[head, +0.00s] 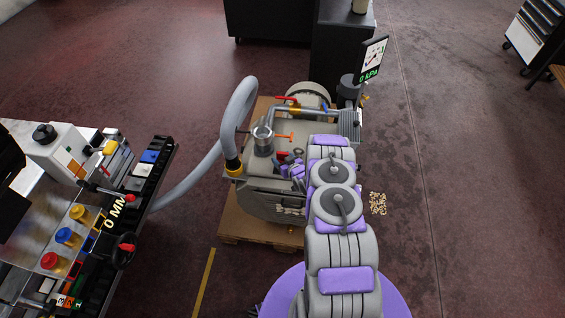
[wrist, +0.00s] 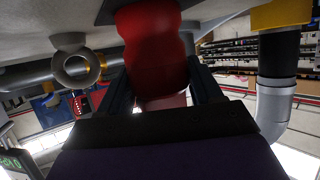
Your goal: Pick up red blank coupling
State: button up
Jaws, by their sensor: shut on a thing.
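The red blank coupling (wrist: 155,50) fills the top middle of the wrist view. In the head view my gripper (head: 294,170) is at the front of the grey vacuum pump (head: 265,195). A small red patch (head: 282,155) shows beside it there, likely the coupling, partly hidden by my wrist. I cannot tell whether the coupling is still attached to the pump.
A grey hose (head: 238,105) rises at the pump's left. An orange lever (head: 285,136) and a red handle (head: 287,99) sit above my gripper. A gauge display (head: 371,60) stands at the back right.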

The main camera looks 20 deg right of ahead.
jog(key=shift+c, duration=1.1)
